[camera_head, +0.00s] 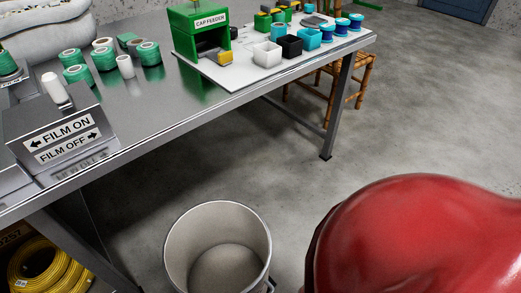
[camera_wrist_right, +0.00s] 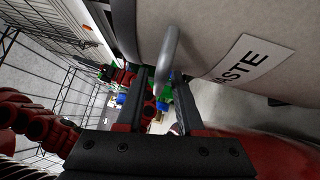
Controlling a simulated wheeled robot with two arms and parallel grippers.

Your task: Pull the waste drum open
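The waste drum (camera_head: 217,250) is a pale grey, open-topped round bin on the floor beside the bench in the head view. Its inside looks empty, and a bit of a metal handle shows at its lower right rim. In the right wrist view the drum's wall (camera_wrist_right: 210,25) fills the top, with a white WASTE label (camera_wrist_right: 247,58) and a grey bar handle (camera_wrist_right: 169,52). My right gripper (camera_wrist_right: 161,72) is open, its two dark fingers apart, with the handle's bar showing between the fingertips. I cannot tell whether either finger touches it.
A steel bench (camera_head: 190,105) with green spools and a FILM ON/OFF sign box (camera_head: 62,138) stands above and behind the drum. Yellow coils (camera_head: 45,262) lie under it. A wire rack (camera_wrist_right: 45,70) is at the left in the wrist view. Open floor lies right of the bench.

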